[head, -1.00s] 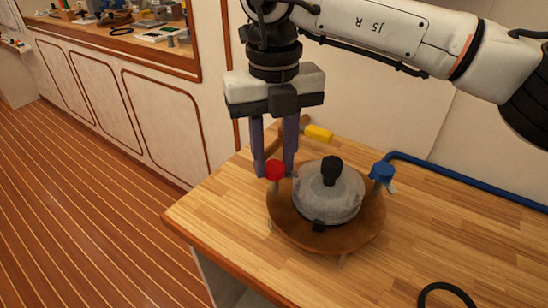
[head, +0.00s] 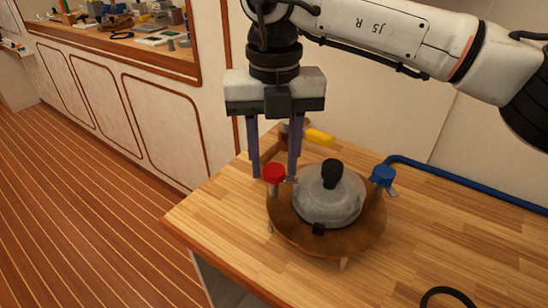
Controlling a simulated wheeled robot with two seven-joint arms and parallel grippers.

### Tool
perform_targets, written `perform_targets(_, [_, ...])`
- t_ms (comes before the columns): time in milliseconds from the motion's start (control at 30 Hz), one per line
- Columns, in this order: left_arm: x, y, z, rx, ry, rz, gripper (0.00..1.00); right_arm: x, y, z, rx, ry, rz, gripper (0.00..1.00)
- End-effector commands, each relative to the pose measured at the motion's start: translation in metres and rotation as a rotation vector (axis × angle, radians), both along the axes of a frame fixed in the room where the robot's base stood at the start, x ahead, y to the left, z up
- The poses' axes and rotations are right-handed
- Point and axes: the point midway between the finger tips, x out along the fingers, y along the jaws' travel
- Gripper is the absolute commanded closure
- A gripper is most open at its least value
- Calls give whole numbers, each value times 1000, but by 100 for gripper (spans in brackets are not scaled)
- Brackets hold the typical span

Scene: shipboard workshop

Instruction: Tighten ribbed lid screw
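A grey domed lid (head: 330,200) sits on a round brown base (head: 350,238) on the wooden bench. A black knob (head: 332,172) stands on its top. A red-headed screw (head: 273,174) stands at the base's left, a blue-headed screw (head: 383,174) at its right, and a small black one (head: 318,229) at the front. Which one is ribbed is too small to tell. My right gripper (head: 273,179) points down, open, with one finger on each side of the red head and visible gaps to it. My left gripper is not in view.
A yellow-handled item (head: 319,136) lies behind the gripper. A blue hose (head: 460,182) runs along the bench's back right. A black ring (head: 447,297) lies at the front right. The bench (head: 215,215) is clear at left, near its edge.

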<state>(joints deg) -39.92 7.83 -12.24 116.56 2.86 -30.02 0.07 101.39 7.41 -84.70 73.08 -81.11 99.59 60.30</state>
Motion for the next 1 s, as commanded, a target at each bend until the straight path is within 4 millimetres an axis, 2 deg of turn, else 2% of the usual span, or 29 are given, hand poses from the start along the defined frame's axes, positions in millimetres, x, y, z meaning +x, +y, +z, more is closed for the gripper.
perform_targets(300, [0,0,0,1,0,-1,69,0,0,-1,0,1,2,52])
perform_targets(433, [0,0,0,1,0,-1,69,0,0,6,0,0,2,52])
perform_targets(567, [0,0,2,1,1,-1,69,0,0,27,1,-1,2,52])
perform_targets(800, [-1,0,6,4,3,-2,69,0,0,75,1,-2,0,52])
perform_targets(1000, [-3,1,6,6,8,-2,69,0,0,98,1,0,1,52])
